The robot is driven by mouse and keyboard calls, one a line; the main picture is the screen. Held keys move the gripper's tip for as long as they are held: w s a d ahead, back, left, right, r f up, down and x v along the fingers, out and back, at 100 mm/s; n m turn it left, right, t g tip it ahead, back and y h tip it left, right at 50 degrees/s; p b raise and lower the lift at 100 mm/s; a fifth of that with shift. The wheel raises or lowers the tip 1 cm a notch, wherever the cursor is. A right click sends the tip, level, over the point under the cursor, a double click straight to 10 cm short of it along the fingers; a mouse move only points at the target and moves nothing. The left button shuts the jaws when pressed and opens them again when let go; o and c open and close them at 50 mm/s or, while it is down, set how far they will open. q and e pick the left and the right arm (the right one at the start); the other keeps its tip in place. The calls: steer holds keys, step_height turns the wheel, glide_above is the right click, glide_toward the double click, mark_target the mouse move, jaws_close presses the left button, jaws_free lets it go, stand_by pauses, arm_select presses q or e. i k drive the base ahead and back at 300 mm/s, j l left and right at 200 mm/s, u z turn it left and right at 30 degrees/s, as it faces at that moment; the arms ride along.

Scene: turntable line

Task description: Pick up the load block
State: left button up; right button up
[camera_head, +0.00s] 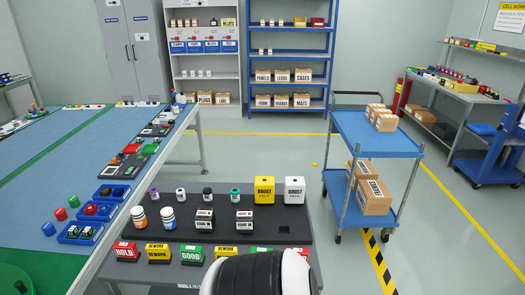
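No block carries a label I can clearly read as load. Two small dark blocks with white labels, a left one (204,219) and a right one (244,219), stand on the black board (288,232) in front of me; their print is too small to read surely. A yellow block (264,190) and a white block (294,190), both labelled BOOST, stand at the board's back right. Neither gripper shows. A rounded black and white part of my own body covers the bottom middle and hides the table's front edge there.
A blue-topped table (60,165) lies left, a blue cart (375,135) right. Floor between is clear.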

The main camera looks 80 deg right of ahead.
mark_target(244, 218)
steer(key=z, duration=2.7)
steer(key=j, duration=0.1)
